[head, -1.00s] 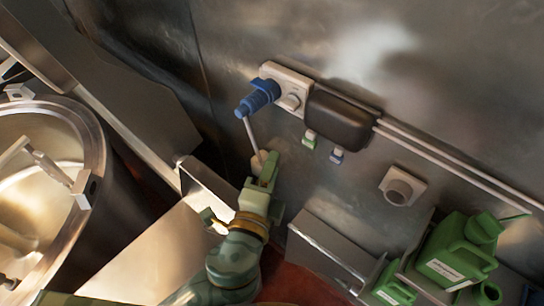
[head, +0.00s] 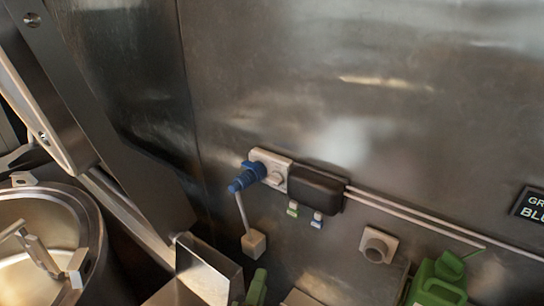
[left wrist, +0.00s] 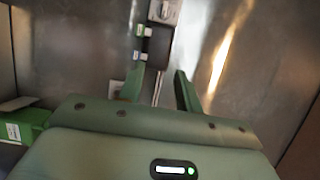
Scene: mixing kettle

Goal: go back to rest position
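My left gripper (head: 256,287) shows only as a green tip at the bottom edge of the head view, below the pale block (head: 254,242) and apart from it. That block is at the lower end of a thin rod from the blue fitting (head: 247,176) on the wall. In the left wrist view my left gripper (left wrist: 159,82) has its two green fingers apart, with nothing between them but the view of the wall behind. My right gripper is not in view.
A steel kettle (head: 92,235) stands at the left. A dark wall box (head: 315,189) with two small tags sits right of the blue fitting, with pipes running right. A round wall knob (head: 377,245) and a green canister (head: 434,288) are lower right. The upper wall is bare.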

